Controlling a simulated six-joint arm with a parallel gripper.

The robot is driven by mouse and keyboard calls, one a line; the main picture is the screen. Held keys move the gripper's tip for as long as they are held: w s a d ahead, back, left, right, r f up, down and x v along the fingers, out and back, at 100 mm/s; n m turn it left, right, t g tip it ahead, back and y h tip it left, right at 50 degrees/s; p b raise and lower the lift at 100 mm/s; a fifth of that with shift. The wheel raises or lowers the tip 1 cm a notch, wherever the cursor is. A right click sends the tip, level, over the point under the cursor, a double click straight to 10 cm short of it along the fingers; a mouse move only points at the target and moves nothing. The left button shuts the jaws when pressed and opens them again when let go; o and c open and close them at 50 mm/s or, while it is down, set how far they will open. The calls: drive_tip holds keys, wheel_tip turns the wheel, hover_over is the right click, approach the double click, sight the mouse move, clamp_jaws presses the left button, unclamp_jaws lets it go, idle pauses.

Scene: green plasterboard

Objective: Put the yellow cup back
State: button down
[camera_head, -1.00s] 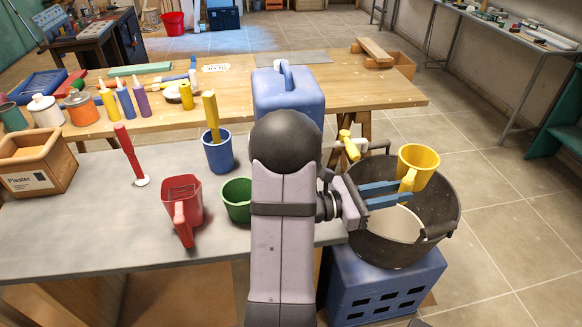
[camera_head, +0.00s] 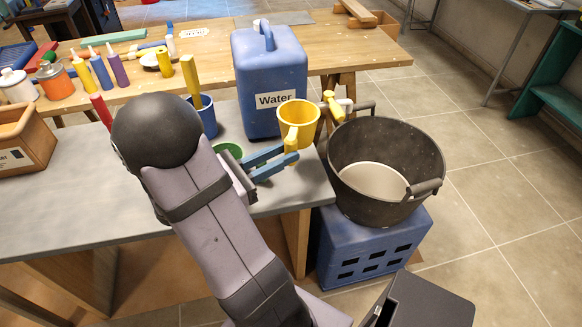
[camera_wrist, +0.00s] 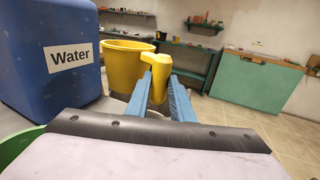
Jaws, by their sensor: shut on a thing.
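The yellow cup (camera_head: 297,116) is upright at the right end of the grey table (camera_head: 60,214), in front of the blue water container (camera_head: 268,80). My gripper (camera_head: 288,156) is shut on the cup's handle, with a blue finger on either side of it. The wrist view shows the cup (camera_wrist: 122,68) and its handle (camera_wrist: 158,80) between the fingertips (camera_wrist: 160,95). I cannot tell whether the cup's base touches the table; the fingers hide part of it.
A black bucket (camera_head: 345,160) with pale contents stands on a blue crate (camera_head: 330,258) to the right. A green cup (camera_head: 230,149) and a blue cup (camera_head: 207,117) stand left of the gripper. A yellow-handled tool (camera_head: 333,106) is at the bucket's rim.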

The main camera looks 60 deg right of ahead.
drive_tip(key=shift+t, duration=0.3)
drive_tip(key=shift+w+a+f+b, duration=0.1)
drive_tip(key=shift+w+f+b, duration=0.1)
drive_tip(key=shift+f, duration=1.45)
drive_tip(key=shift+w+a+f+b, duration=0.15)
drive_tip(key=shift+f+b, duration=0.1)
drive_tip(key=shift+f, duration=1.4)
drive_tip(key=shift+w+a+f+b, duration=0.1)
drive_tip(key=shift+w+f+b, duration=0.1)
drive_tip(key=shift+f, duration=1.65)
drive_tip(key=c, duration=1.5)
unclamp_jaws()
drive_tip(key=shift+c, duration=0.2)
drive_tip(key=shift+r, duration=0.2)
drive_tip(key=b+v, duration=0.1)
drive_tip(key=v, duration=1.1)
drive_tip(key=shift+f, duration=0.2)
drive_tip(key=shift+s, duration=0.1)
